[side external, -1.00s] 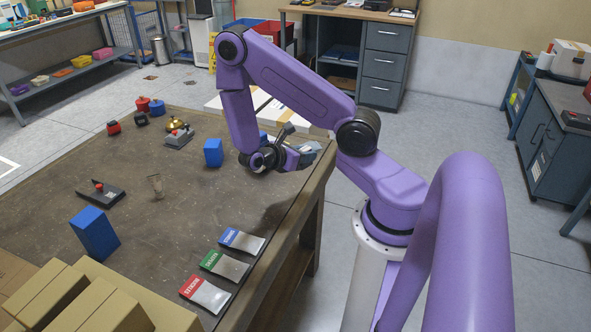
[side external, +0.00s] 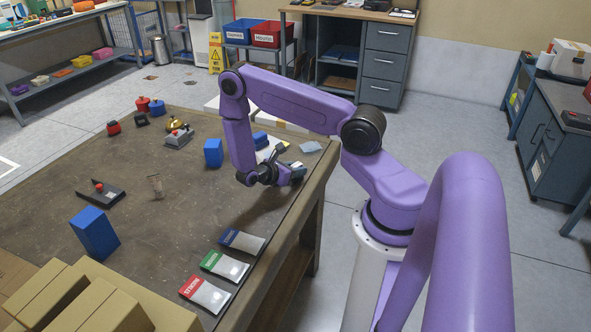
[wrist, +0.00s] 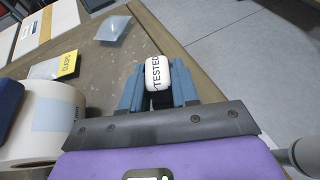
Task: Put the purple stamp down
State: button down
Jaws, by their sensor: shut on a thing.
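My gripper (side external: 290,174) is low over the right edge of the brown table in the side view, and its jaws are hard to make out there. In the wrist view my gripper (wrist: 157,88) has its two blue fingers shut on a stamp (wrist: 157,70). The stamp's visible end is white and rounded, with "TESTED" in dark letters. A dark part shows below it between the fingers. I see no purple on it. Its lower side and whether it touches the table are hidden.
A roll (wrist: 45,125), a yellow-labelled packet (wrist: 66,64) and a clear packet (wrist: 110,30) lie nearby. Blue (side external: 242,239), green (side external: 224,265) and red-topped (side external: 205,294) packets line the front right edge. Blue boxes (side external: 213,153) (side external: 95,232) stand on the table.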

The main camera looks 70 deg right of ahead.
jog(key=shift+f, duration=0.1)
jog(key=c, duration=0.8)
grip_release()
jog(key=shift+c, duration=0.2)
